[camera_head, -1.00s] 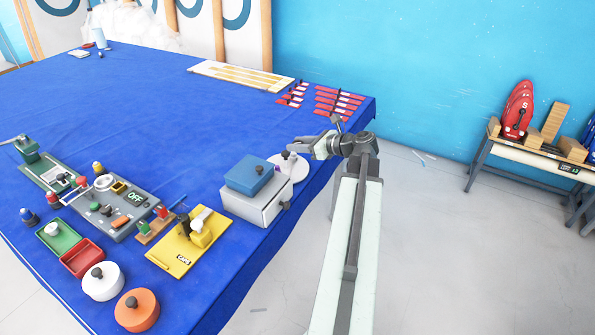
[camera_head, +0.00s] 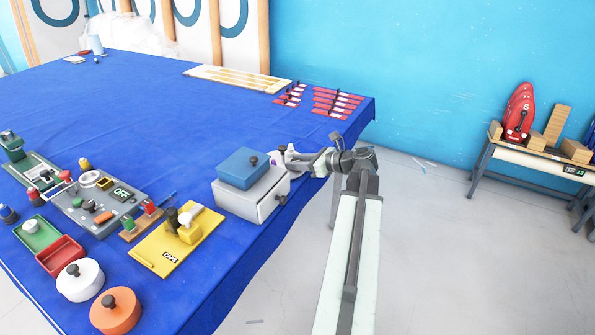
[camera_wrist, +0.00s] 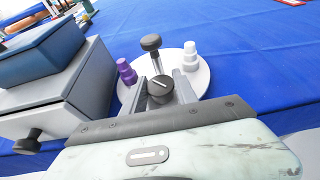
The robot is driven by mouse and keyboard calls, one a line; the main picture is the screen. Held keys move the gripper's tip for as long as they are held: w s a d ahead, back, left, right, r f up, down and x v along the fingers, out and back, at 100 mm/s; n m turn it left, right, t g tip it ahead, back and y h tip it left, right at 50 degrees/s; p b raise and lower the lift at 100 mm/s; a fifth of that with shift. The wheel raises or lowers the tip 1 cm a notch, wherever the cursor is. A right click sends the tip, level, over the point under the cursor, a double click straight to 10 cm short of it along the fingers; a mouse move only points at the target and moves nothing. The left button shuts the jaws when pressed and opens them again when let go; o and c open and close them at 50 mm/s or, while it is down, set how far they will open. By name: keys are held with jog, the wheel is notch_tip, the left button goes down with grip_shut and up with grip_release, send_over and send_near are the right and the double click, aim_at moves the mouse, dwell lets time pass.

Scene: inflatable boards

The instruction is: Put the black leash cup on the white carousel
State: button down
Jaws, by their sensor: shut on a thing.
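In the head view my gripper (camera_head: 300,160) hides most of the carousel.
A grey box with a blue box (camera_head: 243,168) on top stands close on the left of my gripper. A yellow caps stand (camera_head: 165,245), trays and round tubs lie farther left. Red strips (camera_head: 335,101) lie at the back right. The blue table (camera_head: 190,130) is clear in the middle.

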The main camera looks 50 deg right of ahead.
jog(key=shift+f, duration=0.2)
jog(key=c, duration=1)
grip_release()
jog(key=shift+r, duration=0.1)
jog(key=shift+o, duration=0.2)
jog(key=shift+r, duration=0.1)
jog(key=shift+s+r+p, duration=0.25)
jog(key=shift+p, duration=0.2)
jog(key=p+v, duration=0.3)
jog(key=v, duration=0.8)
jog(key=shift+s+p, duration=0.2)
jog(key=shift+p, duration=0.1)
jog(key=shift+d, duration=0.1)
